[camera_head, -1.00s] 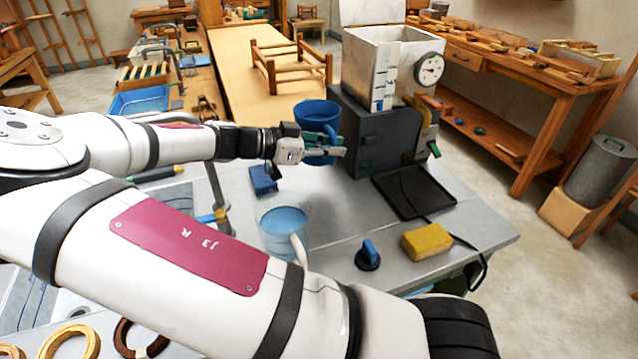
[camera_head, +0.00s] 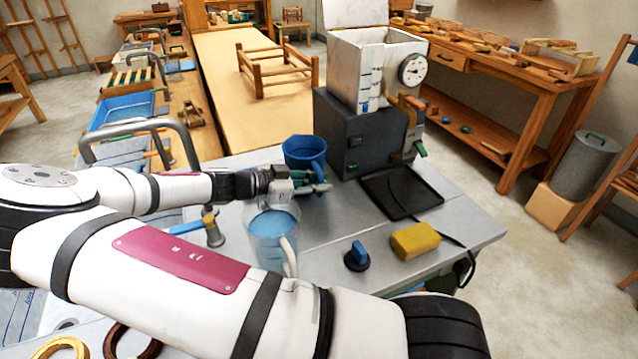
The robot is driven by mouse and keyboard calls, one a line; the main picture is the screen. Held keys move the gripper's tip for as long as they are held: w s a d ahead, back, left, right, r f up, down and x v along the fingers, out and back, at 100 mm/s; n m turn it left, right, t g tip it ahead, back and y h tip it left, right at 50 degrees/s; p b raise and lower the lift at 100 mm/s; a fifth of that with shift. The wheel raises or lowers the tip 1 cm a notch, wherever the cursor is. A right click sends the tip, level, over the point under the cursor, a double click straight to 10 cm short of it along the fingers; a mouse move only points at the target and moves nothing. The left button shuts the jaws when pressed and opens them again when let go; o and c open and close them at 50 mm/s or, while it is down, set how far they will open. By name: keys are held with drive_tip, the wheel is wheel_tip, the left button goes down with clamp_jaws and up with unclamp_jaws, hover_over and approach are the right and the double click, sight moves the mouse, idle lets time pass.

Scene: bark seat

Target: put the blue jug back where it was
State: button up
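The blue jug (camera_head: 300,150) is upright, in front of the grey box of the dispenser, with its handle on the right side. My gripper (camera_head: 318,187) reaches in from the left at the jug's lower part and handle, its fingers across the near side. It appears shut on the jug; the exact contact is partly hidden. The jug's base is hidden behind the fingers, so I cannot tell whether it touches the table.
A clear pitcher (camera_head: 272,240) of blue liquid stands just in front of my gripper. The dispenser (camera_head: 345,135) is close behind, with a black tray (camera_head: 400,190) at right. A yellow sponge (camera_head: 415,240) and blue-topped knob (camera_head: 357,256) lie nearer. Bare tabletop (camera_head: 330,225) lies between.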

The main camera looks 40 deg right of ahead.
drive_tip(key=shift+o, duration=0.7)
drive_tip(key=shift+f, duration=0.15)
drive_tip(key=shift+w+a, duration=0.15)
drive_tip(key=shift+a, duration=0.15)
drive_tip(key=b+v, duration=0.1)
drive_tip(key=v, duration=0.6)
wheel_tip(320, 180, up, 8)
